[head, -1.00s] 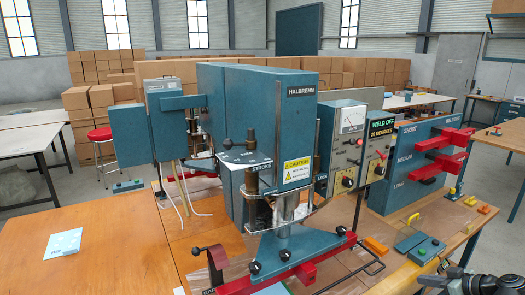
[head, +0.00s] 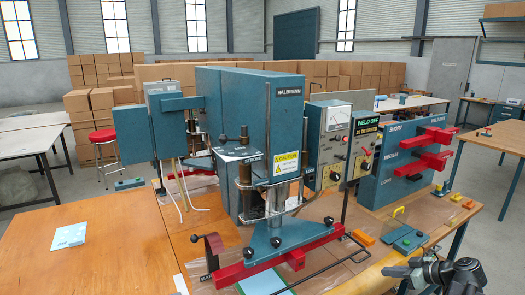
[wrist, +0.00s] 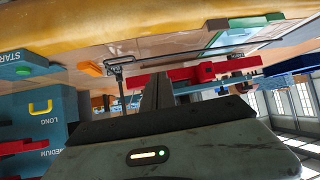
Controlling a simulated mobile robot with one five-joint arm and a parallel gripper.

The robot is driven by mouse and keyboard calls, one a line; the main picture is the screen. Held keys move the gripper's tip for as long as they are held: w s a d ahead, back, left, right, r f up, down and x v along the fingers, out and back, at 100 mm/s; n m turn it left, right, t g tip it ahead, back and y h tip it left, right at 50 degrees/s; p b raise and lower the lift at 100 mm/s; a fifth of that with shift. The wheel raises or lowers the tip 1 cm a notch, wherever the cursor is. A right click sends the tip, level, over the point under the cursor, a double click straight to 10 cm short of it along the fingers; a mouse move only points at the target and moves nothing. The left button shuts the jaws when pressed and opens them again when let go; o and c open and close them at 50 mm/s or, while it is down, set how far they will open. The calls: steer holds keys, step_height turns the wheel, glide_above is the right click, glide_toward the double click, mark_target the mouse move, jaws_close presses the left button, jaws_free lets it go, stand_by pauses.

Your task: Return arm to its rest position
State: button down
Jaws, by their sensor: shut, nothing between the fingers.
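My gripper (head: 392,271) shows at the lower right of the head view, in front of the bench's near edge, with part of my arm behind it. Its dark fingers (wrist: 157,90) stand together in the middle of the wrist view, with nothing between them. The wrist view is turned over, with the bench across its top. The gripper is apart from the teal welding press (head: 235,130) and its red bar (head: 265,262).
A teal button box (head: 408,241) and an orange block (head: 363,238) lie near the gripper on the bench. A black rod handle (head: 345,262) juts from the press. A teal rack (head: 400,175) holds red tools (head: 430,160). The wooden bench top (head: 120,245) at left is mostly clear.

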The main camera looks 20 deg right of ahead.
steer(key=w+a+n+g+y, duration=0.1)
steer(key=w+a+n, duration=0.1)
steer(key=w+a, duration=0.5)
steer(key=w+a+n+g+y, duration=0.2)
steer(key=a, duration=0.8)
steer(key=a+f+g+h, duration=0.1)
steer(key=a+f+g, duration=0.1)
steer(key=a, duration=0.7)
steer(key=s+a+f+g+h+p, duration=0.1)
steer(key=a+f+g, duration=0.1)
steer(key=a, duration=0.8)
steer(key=a+f+g+h+p, duration=0.1)
steer(key=a+f+g, duration=0.1)
steer(key=a, duration=0.8)
steer(key=shift+s+f+n, duration=0.3)
steer(key=shift+s+a+f+m+g+h, duration=0.35)
steer(key=shift+s+m+h, duration=0.2)
steer(key=shift+m+h, duration=0.15)
steer(key=d+m+h, duration=0.1)
steer(key=s+d+m, duration=0.1)
steer(key=d+m, duration=0.1)
steer(key=d+f+m+h, duration=0.1)
steer(key=d+m, duration=0.1)
steer(key=shift+s+h, duration=0.3)
steer(key=shift+s, duration=0.05)
steer(key=shift+d+m, duration=0.35)
steer(key=shift+m, duration=0.55)
steer(key=shift+a+m, duration=0.2)
steer(key=shift+m, duration=0.4)
